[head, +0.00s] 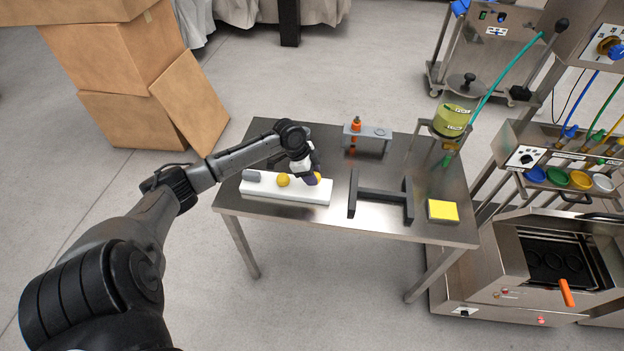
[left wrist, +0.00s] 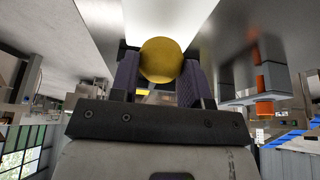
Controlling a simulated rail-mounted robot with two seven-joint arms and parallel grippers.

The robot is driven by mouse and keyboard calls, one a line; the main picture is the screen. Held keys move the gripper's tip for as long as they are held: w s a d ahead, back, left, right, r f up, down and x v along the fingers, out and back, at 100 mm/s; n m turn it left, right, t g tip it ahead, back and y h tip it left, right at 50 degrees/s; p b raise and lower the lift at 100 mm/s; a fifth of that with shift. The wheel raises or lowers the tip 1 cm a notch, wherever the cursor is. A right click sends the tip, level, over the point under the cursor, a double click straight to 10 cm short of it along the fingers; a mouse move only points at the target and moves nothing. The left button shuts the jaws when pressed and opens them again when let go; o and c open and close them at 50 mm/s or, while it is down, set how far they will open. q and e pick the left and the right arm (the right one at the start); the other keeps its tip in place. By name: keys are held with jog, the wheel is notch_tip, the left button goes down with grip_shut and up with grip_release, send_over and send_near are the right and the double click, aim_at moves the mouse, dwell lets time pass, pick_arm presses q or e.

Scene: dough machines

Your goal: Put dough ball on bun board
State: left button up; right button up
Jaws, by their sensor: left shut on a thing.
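A long white board (head: 257,189), which looks like the bun board, lies at the left front of the steel table. A yellow dough ball (head: 283,180) sits on it near its middle. My left gripper (head: 314,178) is over the board's right end, pointing down. In the left wrist view its purple-grey fingers (left wrist: 161,78) are shut on another yellow dough ball (left wrist: 162,58), with the white board (left wrist: 160,12) behind it. Whether this held ball touches the board I cannot tell. My right gripper is not in view.
A black H-shaped frame (head: 380,194), a yellow pad (head: 442,210) and a grey stand with an orange-topped item (head: 367,134) are on the table (head: 325,218). Machines stand at right, cardboard boxes (head: 120,60) at back left.

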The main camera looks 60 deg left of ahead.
pick_arm(q)
notch_tip(320, 180, down, 2)
jog(key=shift+f+b, duration=0.15)
jog(key=shift+b, duration=0.15)
jog(key=shift+f, duration=0.15)
jog(key=o, duration=0.9)
